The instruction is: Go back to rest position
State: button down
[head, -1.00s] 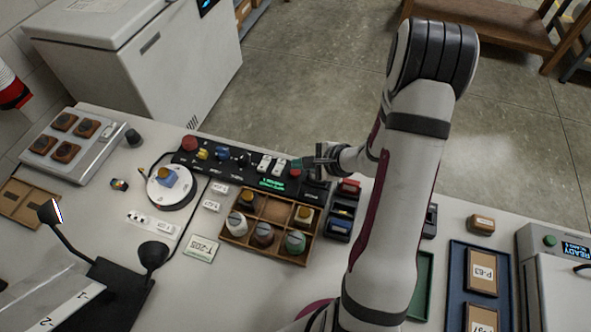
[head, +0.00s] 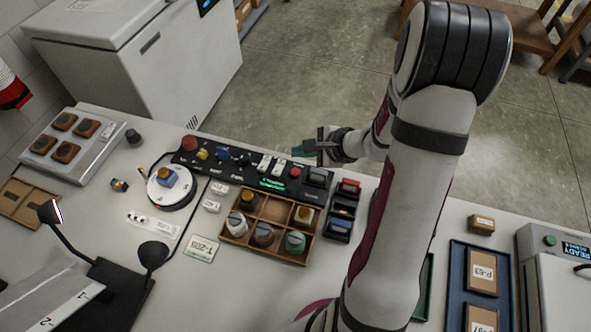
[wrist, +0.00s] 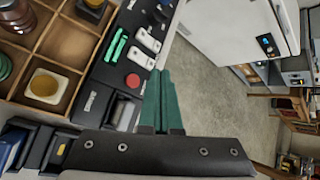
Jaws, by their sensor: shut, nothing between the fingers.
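My gripper (head: 308,149) is in the head view above the right end of the black control panel (head: 225,164), near its far edge. In the wrist view its green fingers (wrist: 163,103) are together with nothing between them. They point past the panel's edge toward the floor.
A wooden compartment tray (head: 247,250) with several jars stands in front of the panel. Small black bins (head: 339,227) sit right of it. A white cabinet (head: 140,70) stands behind the table. Open floor (head: 300,75) lies beyond.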

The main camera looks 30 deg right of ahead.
dwell(0.4)
jog(key=s+a+r+n+g+y, duration=0.2)
jog(key=s+a+r+n, duration=0.25)
jog(key=a, duration=0.35)
jog(key=s+a+r+n+g+y, duration=0.1)
jog(key=s+a+r+n+g, duration=0.15)
jog(key=a+r+n, duration=0.5)
jog(key=s+n+g+h, duration=0.4)
jog(key=s+h, duration=0.1)
jog(key=s, duration=1.2)
jog(key=shift+s+a, duration=0.15)
jog(key=shift+a, duration=0.1)
jog(key=shift+r, duration=0.1)
